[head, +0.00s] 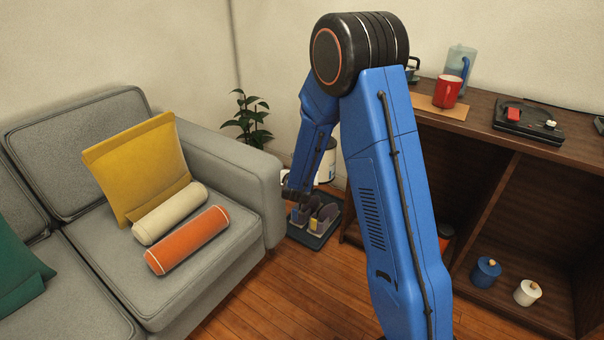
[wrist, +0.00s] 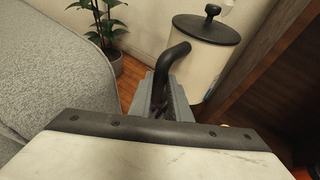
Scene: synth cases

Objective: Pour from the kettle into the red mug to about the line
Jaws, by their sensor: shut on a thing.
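The red mug (head: 447,91) stands upright on a brown mat on top of the wooden shelf unit, at the right of the head view. No line on it can be made out, and its inside is hidden. The cream kettle (head: 327,162) is low beside the sofa arm, partly hidden behind my blue arm. In the wrist view the kettle (wrist: 208,62) shows its black lid, knob and curved black handle (wrist: 176,58). My gripper (wrist: 163,100) is shut on the handle. The kettle is far from the mug, to its lower left.
A clear jug (head: 460,62) and a dark mug (head: 412,70) stand near the red mug. A black tray (head: 540,131) lies to its right. A grey sofa (head: 215,235) is at left. A plant (head: 250,120) and a dark floor tray (head: 315,238) are near the kettle.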

